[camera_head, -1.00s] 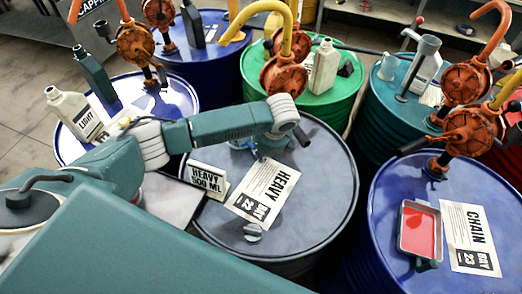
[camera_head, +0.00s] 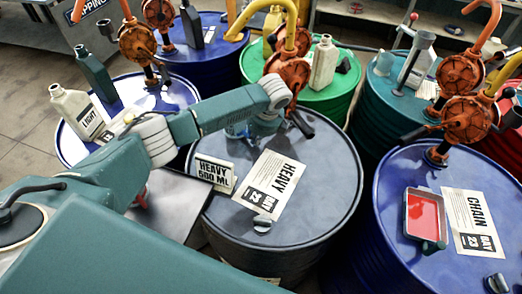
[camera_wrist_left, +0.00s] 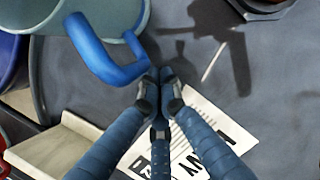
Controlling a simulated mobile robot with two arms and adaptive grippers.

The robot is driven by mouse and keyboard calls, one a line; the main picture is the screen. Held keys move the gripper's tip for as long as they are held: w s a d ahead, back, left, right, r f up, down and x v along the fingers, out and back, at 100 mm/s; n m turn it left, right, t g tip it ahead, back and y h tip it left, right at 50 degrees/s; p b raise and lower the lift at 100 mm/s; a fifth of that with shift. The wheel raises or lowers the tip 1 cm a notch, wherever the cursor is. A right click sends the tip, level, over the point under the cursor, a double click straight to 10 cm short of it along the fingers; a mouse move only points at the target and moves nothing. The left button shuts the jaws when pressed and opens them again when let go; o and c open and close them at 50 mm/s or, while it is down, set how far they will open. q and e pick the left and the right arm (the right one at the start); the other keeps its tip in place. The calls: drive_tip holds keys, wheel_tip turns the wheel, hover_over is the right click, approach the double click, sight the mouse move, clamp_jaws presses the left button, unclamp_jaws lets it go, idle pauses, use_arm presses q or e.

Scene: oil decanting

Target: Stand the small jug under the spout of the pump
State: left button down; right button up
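The small jug (camera_head: 237,130) shows as a teal-blue shape at the back left of the grey HEAVY drum (camera_head: 320,215), partly hidden by my arm. In the left wrist view the jug's rim (camera_wrist_left: 95,12) and blue handle (camera_wrist_left: 100,58) are at the upper left. I cannot tell whether the jug touches the drum. My right gripper is out of view.
A HEAVY 500 ML sign (camera_head: 214,172) and a paper label (camera_head: 270,182) are on the drum. A loose cap (camera_head: 262,223) lies near its front. The blue CHAIN drum (camera_head: 400,180), holding a red tray (camera_head: 424,217), is at the right. The drum's front right is clear.

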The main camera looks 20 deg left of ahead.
use_arm(q)
drive_tip(key=shift+w+d+f, duration=0.35)
drive_tip(key=shift+w+d, duration=0.1)
drive_tip(key=shift+w, duration=0.2)
drive_tip(key=shift+s+r, duration=0.1)
drive_tip(key=shift+r, duration=0.1)
drive_tip(key=v, duration=1.1)
drive_tip(key=shift+d+r, duration=0.15)
drive_tip(key=shift+r, duration=0.1)
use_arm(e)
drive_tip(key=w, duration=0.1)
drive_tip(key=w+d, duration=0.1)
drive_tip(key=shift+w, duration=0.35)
use_arm(q)
drive_tip(key=shift+w, duration=0.2)
drive_tip(key=shift+s, duration=0.1)
